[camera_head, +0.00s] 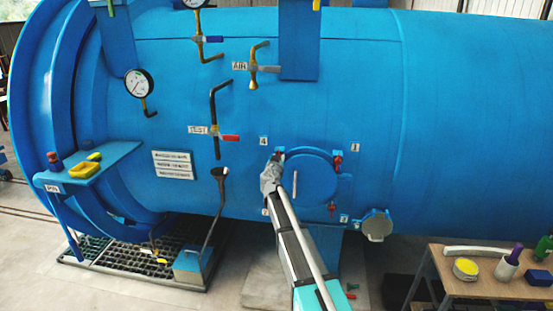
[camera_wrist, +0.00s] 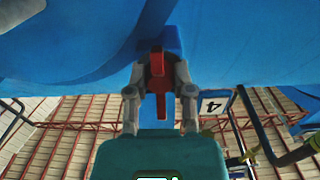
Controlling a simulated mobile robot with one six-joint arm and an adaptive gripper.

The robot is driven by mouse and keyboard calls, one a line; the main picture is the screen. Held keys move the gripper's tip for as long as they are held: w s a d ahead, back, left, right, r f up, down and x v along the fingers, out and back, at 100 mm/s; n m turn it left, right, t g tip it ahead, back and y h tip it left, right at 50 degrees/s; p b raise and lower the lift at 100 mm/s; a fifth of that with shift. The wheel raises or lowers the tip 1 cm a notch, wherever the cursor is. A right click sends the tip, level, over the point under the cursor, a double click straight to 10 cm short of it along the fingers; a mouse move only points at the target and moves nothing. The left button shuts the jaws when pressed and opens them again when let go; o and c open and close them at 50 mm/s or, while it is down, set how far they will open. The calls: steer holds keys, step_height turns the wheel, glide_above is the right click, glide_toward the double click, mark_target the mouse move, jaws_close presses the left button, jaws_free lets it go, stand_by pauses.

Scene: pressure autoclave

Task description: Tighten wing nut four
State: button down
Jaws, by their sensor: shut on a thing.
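The wing nut (camera_wrist: 157,66) is red and stands upright between my gripper's fingers in the wrist view, in front of a blue lug. My gripper (camera_wrist: 158,88) is shut on it, one finger on each side. The label "4" (camera_wrist: 214,104) is to the right in the wrist view. It also shows in the head view (camera_head: 263,141), above my gripper (camera_head: 273,162).
Red wing nuts sit at the hatch's upper right (camera_head: 338,161) and lower right (camera_head: 331,209). A round open cover (camera_head: 376,225) hangs at lower right. A blue shelf (camera_head: 115,156) juts out at left. A side table (camera_head: 430,265) with tools stands at right.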

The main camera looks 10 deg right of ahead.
steer(key=shift+c, duration=2.4)
jaws_free()
steer(key=v, duration=1.2)
